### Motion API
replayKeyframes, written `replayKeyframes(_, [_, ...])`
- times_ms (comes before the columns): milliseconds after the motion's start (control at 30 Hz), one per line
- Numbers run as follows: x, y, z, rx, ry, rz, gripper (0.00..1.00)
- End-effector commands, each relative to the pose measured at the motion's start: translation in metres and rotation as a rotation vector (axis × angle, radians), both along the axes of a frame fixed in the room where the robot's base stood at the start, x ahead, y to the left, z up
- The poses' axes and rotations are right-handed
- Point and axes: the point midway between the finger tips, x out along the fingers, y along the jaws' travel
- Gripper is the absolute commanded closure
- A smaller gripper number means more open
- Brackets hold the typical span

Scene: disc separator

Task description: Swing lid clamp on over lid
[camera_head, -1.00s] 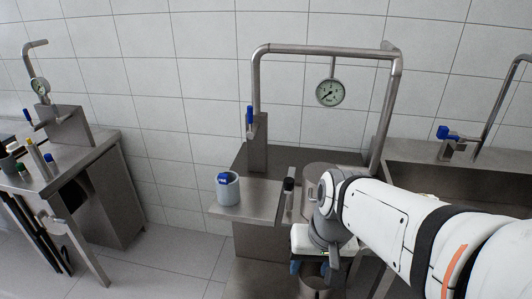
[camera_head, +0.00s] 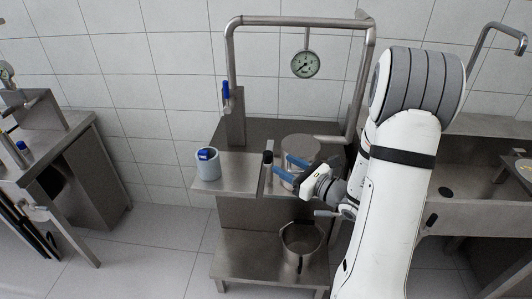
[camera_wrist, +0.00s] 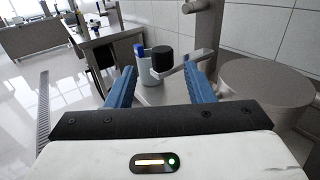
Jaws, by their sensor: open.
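The grey cylindrical separator with its flat lid (camera_head: 300,142) stands on the steel bench. In the wrist view the round lid (camera_wrist: 268,80) is at the right, outside my gripper. The lid clamp appears to be the metal arm with a black knob (camera_head: 267,157), just left of the separator in the head view. In the wrist view the black knob (camera_wrist: 162,58) shows between and beyond my blue fingers. My gripper (camera_head: 284,170) is open and empty, pointing left toward the knob. In the wrist view my gripper (camera_wrist: 160,74) has its fingers wide apart. I cannot tell whether the clamp touches the lid.
A grey cup with a blue top (camera_head: 208,164) stands at the bench's left corner. A pipe frame (camera_head: 300,21) with a gauge (camera_head: 305,64) rises behind the separator. A steel pot (camera_head: 302,240) sits on the lower shelf. A sink (camera_head: 470,165) is at the right.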

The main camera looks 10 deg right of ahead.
Motion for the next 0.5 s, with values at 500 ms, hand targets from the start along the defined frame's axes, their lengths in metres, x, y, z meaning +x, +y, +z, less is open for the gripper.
replayKeyframes(500, [0.057,0.039,0.001,0.006,0.000,-0.008,0.52])
